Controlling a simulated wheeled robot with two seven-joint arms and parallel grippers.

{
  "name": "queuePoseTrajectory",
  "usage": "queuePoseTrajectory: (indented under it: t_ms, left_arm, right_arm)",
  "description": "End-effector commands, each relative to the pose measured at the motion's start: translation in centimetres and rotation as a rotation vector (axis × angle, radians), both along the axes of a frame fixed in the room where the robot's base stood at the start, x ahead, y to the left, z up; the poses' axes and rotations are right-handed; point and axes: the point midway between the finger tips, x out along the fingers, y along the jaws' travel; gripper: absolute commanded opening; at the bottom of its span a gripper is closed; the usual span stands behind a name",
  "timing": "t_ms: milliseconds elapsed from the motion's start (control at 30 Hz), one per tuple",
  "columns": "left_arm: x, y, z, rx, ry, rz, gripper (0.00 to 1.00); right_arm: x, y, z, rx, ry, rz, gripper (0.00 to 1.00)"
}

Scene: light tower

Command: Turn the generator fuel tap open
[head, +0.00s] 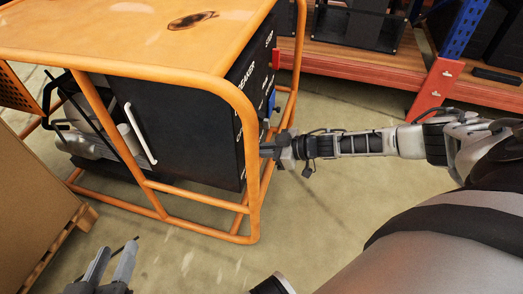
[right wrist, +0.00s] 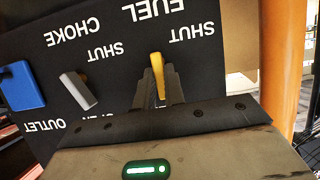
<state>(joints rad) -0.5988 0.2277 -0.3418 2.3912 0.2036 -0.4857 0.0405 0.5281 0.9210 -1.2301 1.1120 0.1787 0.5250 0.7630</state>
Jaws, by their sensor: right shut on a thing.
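The orange-framed generator (head: 190,190) stands at the left in the head view, its black control panel on its right side seen edge-on. In the right wrist view the panel appears upside down, with FUEL and SHUT lettering beside the yellow fuel tap (right wrist: 157,66). The tap's lever stands nearly upright in that picture. My right gripper (right wrist: 160,88) is shut on the lever; its wrist hides the panel below it. In the head view my right gripper (head: 268,150) reaches the panel past the orange frame tube. My left gripper (head: 111,262) is open and empty at the lower left.
Beside the tap are the grey choke lever (right wrist: 78,90) and a blue outlet cover (right wrist: 20,86). An orange frame tube (right wrist: 284,60) runs close by the panel. A cardboard box (head: 35,205) on a pallet stands left; shelving (head: 350,70) stands behind. The floor between is clear.

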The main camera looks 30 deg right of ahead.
Motion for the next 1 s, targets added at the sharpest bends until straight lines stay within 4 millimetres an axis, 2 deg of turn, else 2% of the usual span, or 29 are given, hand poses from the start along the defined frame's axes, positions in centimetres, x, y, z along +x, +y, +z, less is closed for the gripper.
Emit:
queuePoseTrajectory:
  t_ms: [567,600,633,667,1000]
  left_arm:
    - [0.00,-0.02,0.14,-0.002,-0.003,0.000,0.36]
    - [0.01,-0.02,0.15,-0.002,-0.003,0.000,0.36]
    - [0.01,-0.02,0.15,-0.002,-0.003,0.000,0.36]
    - [0.01,-0.02,0.15,-0.002,-0.004,0.000,0.36]
    - [0.02,0.00,0.39,0.001,-0.005,0.000,0.36]
  right_arm:
    - [0.04,-0.08,0.02,0.024,0.019,-0.002,0.00]
    - [0.05,-0.09,0.02,0.024,0.019,-0.002,0.22]
    - [0.05,-0.08,0.02,0.024,0.019,-0.002,0.30]
    - [0.05,-0.08,0.02,0.024,0.019,-0.002,0.33]
    - [-0.24,-0.32,0.21,0.023,0.019,-0.002,0.33]
